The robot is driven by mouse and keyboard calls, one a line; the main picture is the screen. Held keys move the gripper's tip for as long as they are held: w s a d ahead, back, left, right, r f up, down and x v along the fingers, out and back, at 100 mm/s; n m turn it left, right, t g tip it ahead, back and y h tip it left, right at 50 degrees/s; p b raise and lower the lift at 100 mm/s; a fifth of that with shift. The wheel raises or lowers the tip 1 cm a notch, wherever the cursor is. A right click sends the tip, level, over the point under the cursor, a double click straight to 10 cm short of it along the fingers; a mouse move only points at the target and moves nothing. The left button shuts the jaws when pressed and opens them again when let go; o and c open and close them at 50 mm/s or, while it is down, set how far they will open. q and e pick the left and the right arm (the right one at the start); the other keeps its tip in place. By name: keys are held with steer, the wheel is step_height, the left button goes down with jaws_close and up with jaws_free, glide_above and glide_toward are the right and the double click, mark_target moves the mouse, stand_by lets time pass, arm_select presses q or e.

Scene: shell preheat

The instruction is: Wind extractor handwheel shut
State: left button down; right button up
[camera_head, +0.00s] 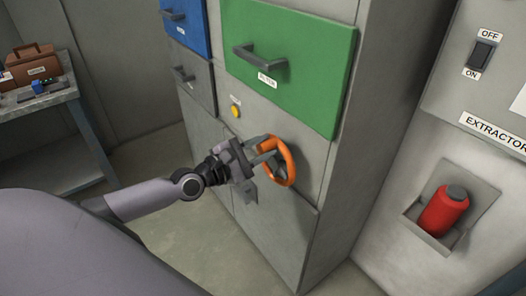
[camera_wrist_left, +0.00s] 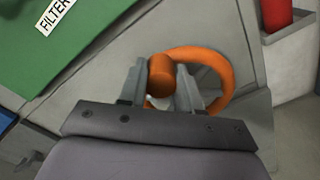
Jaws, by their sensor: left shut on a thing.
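The orange handwheel (camera_head: 289,164) is mounted on the front of the grey cabinet, below the green drawer. My left gripper (camera_head: 268,151) reaches it from the left side in the head view. In the left wrist view, the gripper's fingers (camera_wrist_left: 160,85) stand on either side of the wheel's orange knob (camera_wrist_left: 161,72) and are shut on it. The wheel's rim (camera_wrist_left: 228,65) curves away to the right of the fingers there. Part of the wheel is hidden behind the fingers in both views. My right gripper is not in view.
The green drawer (camera_head: 297,64) and its handle are above the wheel. A yellow button (camera_head: 235,111) is up and left of it. At right, the extractor panel has an OFF/ON switch (camera_head: 482,54) and a red canister (camera_head: 443,211) in a recess. A side table (camera_head: 37,100) stands far left.

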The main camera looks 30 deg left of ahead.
arm_select(q)
steer(key=shift+a, duration=0.1)
stand_by(0.3)
steer(key=c, duration=0.8)
jaws_free()
steer(key=shift+s, duration=0.1)
steer(key=shift+s+a, duration=0.15)
steer(key=shift+s, duration=0.15)
steer(key=v, duration=0.4)
steer(key=shift+f+b, duration=0.1)
steer(key=shift+b, duration=0.2)
steer(key=shift+v, duration=1.15)
